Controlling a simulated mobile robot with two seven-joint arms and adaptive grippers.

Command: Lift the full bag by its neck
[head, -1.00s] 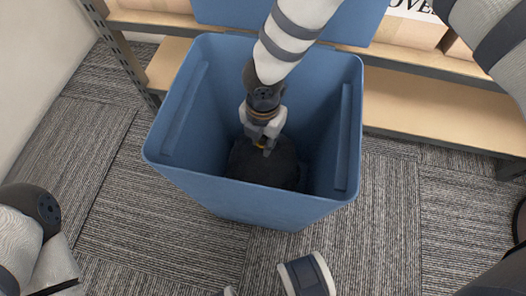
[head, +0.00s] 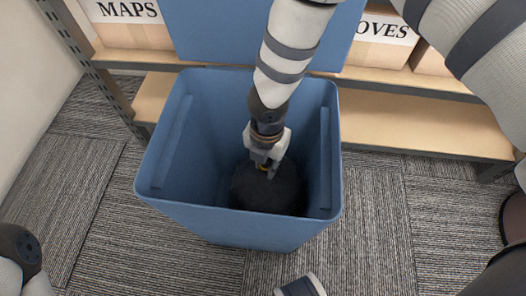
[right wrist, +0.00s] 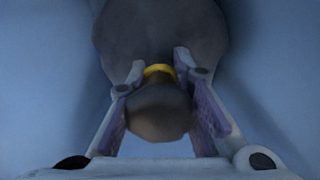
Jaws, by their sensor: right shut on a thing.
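The full bag (head: 267,190) is dark and rounded, and sits low inside the blue bin (head: 160,210). My right gripper (head: 264,165) reaches down into the bin and is shut on the bag's neck. In the right wrist view the bag (right wrist: 160,28) bulges beyond the fingers. Its yellow neck tie (right wrist: 158,70) and the gathered top (right wrist: 158,112) lie between the two fingers of the right gripper (right wrist: 160,75). Whether the bag's underside touches the bin floor is hidden. My left gripper is not in view.
The bin walls stand close around my right gripper. The raised blue lid (head: 220,40) is behind the opening. A shelf (head: 400,125) with boxes labelled MAPS (head: 125,15) and one ending in OVES (head: 375,40) stands behind. Carpet (head: 90,190) is clear at both sides.

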